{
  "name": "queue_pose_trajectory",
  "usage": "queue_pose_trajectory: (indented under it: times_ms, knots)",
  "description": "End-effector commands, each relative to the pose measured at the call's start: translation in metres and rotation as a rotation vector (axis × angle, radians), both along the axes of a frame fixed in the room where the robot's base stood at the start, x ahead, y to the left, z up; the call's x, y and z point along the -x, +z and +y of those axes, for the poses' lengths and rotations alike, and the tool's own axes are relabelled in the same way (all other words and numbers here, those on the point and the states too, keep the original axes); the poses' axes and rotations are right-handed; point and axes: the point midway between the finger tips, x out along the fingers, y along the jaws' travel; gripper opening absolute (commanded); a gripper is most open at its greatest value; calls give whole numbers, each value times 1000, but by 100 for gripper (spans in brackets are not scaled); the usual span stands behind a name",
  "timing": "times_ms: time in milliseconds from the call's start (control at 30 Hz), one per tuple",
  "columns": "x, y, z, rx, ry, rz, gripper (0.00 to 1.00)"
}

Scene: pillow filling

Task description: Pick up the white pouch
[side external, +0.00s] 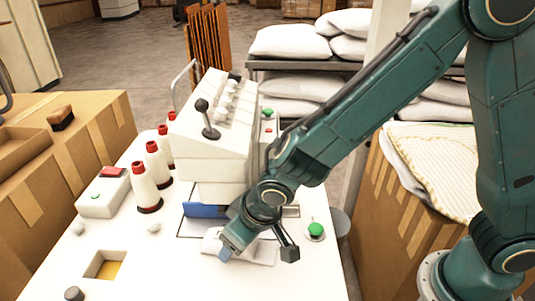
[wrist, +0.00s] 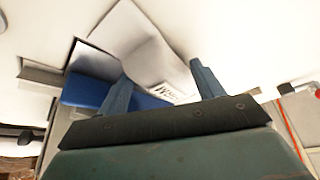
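The white pouch (side external: 262,253) lies on the white table top under my gripper (side external: 258,247), partly hidden by it. In the wrist view the pouch (wrist: 138,48) looks creased or folded, with dark print near the gripper. My gripper (wrist: 160,74) is open, its two fingers wide apart and pointing down at the pouch. Part of the pouch shows between the fingers. I cannot tell whether the fingertips touch it.
A white machine (side external: 215,125) with a black lever stands just behind, with a blue part (side external: 205,211) at its base. Red-topped thread cones (side external: 147,188) stand left. A green button (side external: 316,229) is close on the right. The front table area is mostly clear, apart from a square opening (side external: 105,265).

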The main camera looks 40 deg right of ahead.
Motion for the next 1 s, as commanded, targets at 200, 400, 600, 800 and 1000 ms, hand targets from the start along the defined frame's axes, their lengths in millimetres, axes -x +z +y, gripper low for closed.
queue_pose_trajectory:
  times_ms: [200,400,600,800,1000]
  knots:
    - [0,0,0,0,0,0,38]
    - [0,0,0,0,0,0,34]
    - [0,1,0,0,0,0,30]
    - [0,10,0,-2,-1,-2,29]
    - [18,13,-3,1,3,1,29]
